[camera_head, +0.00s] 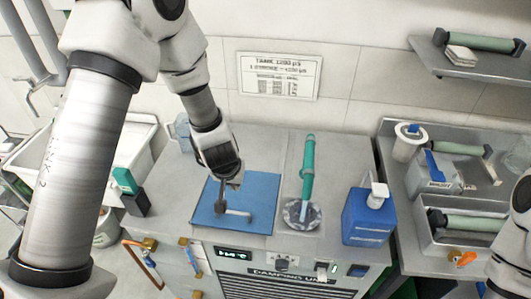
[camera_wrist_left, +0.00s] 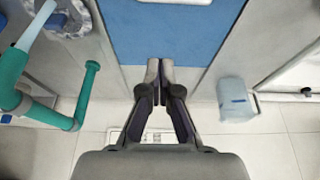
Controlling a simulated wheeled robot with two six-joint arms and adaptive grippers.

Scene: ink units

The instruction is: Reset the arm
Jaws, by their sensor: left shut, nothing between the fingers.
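My left arm comes in from the left in the head view. Its gripper (camera_head: 235,183) points down above the rear part of a blue mat (camera_head: 262,190) on the grey cabinet top. In the left wrist view the two fingertips (camera_wrist_left: 160,70) meet with nothing between them, near the edge of the blue mat (camera_wrist_left: 170,30). A grey, bent, handle-like piece (camera_head: 236,212) shows on the front of the mat in the head view. Part of my right arm (camera_head: 512,250) shows at the right edge; its gripper is out of frame.
A green and black box (camera_head: 130,192) stands at left. A bench with trays (camera_head: 465,245) is at right.

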